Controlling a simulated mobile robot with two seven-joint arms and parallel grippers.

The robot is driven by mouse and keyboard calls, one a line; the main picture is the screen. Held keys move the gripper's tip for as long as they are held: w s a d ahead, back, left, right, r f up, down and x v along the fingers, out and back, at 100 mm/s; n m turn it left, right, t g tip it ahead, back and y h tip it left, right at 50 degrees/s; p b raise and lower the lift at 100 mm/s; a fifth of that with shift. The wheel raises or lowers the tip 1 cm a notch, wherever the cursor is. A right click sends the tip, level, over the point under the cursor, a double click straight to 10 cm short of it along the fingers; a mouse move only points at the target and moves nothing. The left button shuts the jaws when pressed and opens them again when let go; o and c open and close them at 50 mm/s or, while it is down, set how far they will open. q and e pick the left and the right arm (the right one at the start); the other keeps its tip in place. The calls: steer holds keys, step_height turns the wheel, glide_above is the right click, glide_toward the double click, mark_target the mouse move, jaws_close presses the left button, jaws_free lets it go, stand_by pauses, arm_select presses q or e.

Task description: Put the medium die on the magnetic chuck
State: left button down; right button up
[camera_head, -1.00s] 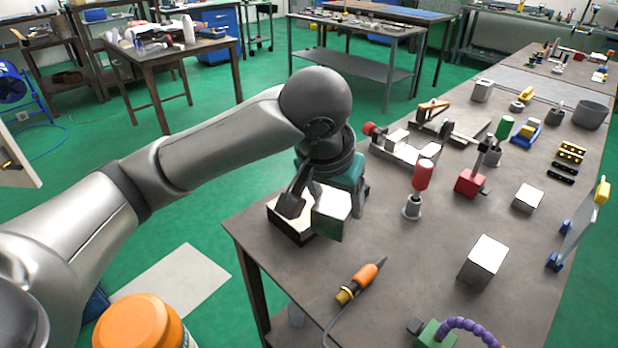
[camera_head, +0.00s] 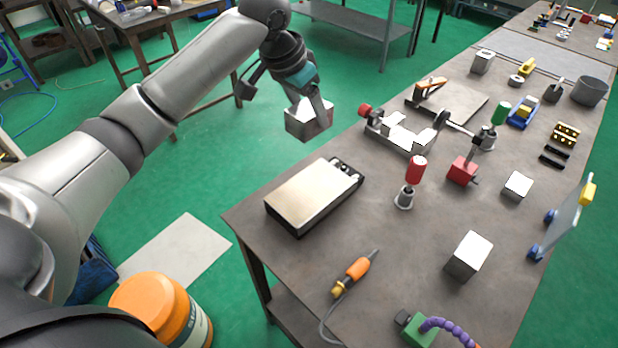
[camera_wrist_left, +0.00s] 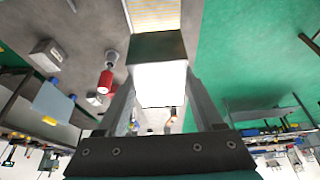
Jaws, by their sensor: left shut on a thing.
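The magnetic chuck (camera_head: 310,197) is a flat pale plate on a dark body with knobs at its far end, near the table's left corner. Its top is bare. My left gripper (camera_head: 308,104) is shut on a metal block, the medium die (camera_head: 309,121), held up in the air beyond the chuck. The die is clear of the chuck and does not touch it. In the left wrist view the die (camera_wrist_left: 160,82) sits between the fingers, with the chuck's striped top (camera_wrist_left: 153,14) past it. My right gripper is not in view.
Two other metal blocks, a larger one (camera_head: 469,256) and a smaller one (camera_head: 517,186), stand on the table at right. A red-handled tool (camera_head: 414,172) and a vise-like fixture (camera_head: 400,133) stand right of the chuck. An orange-handled tool (camera_head: 356,270) lies in front.

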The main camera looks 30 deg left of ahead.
arm_select(q)
step_height(320, 180, down, 18)
steer(key=shift+w+r+b, duration=0.1)
steer(key=shift+b, duration=0.95)
jaws_free()
steer(key=shift+f, duration=0.3)
steer(key=shift+r, duration=0.1)
steer(key=p+v, duration=0.2)
steer(key=v, duration=1)
steer(key=shift+r, duration=0.1)
